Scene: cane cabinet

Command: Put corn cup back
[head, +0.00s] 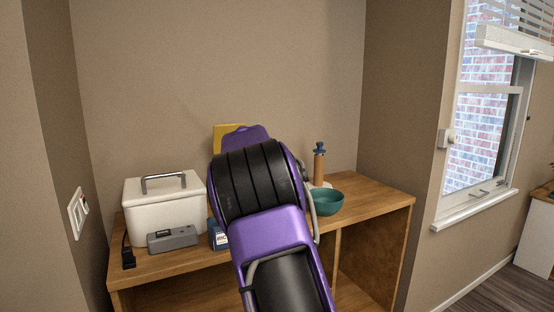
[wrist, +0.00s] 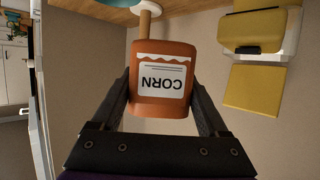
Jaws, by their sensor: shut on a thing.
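The corn cup (wrist: 162,78) is orange-brown with a white label reading CORN, which appears upside down in the wrist view. My gripper (wrist: 161,88) is shut on it, with one dark finger on each side. In the wrist view the cup appears in front of the beige wall, near the wooden surface at the top edge. Whether it touches that surface cannot be told. In the head view my purple and black arm hides both the gripper and the cup.
The wooden cabinet (head: 374,199) holds a white lidded box (head: 160,208), a grey device (head: 172,238), a teal bowl (head: 326,202) and a wooden mill with a blue top (head: 319,168). A yellow panel (head: 229,137) is partly behind my arm. A window (head: 481,110) is at right.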

